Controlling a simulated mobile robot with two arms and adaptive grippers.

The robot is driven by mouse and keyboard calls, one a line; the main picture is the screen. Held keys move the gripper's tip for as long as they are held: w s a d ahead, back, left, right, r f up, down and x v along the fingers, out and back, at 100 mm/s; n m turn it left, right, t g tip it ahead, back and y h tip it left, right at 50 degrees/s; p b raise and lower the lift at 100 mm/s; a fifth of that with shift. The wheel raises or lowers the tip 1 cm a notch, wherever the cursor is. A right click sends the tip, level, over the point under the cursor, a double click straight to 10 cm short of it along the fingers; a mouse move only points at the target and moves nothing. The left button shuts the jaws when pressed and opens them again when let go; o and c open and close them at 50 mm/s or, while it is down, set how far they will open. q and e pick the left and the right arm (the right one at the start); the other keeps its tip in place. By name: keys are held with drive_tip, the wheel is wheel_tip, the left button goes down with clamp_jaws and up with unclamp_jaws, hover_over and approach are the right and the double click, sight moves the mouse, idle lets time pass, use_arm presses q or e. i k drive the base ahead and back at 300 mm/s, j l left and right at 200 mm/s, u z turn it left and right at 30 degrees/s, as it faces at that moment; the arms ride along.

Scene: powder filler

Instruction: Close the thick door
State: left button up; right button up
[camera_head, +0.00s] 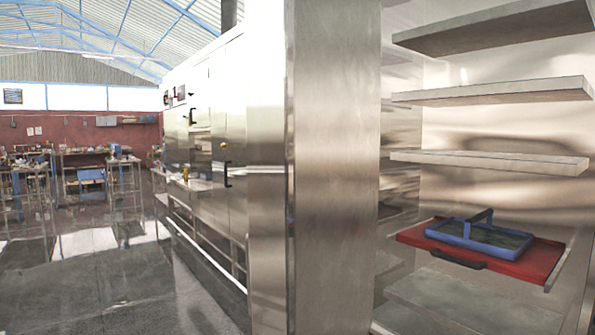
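A tall, thick brushed-steel slab (335,170) stands upright in the middle of the head view and runs from top to bottom. It looks like the edge of a thick door or the cabinet's side post; I cannot tell which. To its right, the steel cabinet's interior (500,185) is open to view. No door covers the part of the opening that I see. Neither of my grippers is in view.
Inside are several grey shelves (490,160) and a red tray (525,262) with a black handle (458,260). A blue basket (480,237) sits on the tray. Left is a long metal cabinet front (205,130) with dark handles. The glossy floor (90,285) is clear; workbenches (85,175) stand far back.

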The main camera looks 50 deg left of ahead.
sight(314, 76)
drive_tip(key=j+u, duration=0.1)
drive_tip(key=j, duration=0.5)
drive_tip(key=i+j, duration=0.1)
drive_tip(key=j, duration=0.45)
drive_tip(key=j+u, duration=0.15)
drive_tip(key=j, duration=0.45)
drive_tip(key=i+j+u, duration=0.1)
drive_tip(key=j, duration=0.5)
drive_tip(key=i+j, duration=0.1)
drive_tip(key=j, duration=0.45)
drive_tip(key=u, duration=0.05)
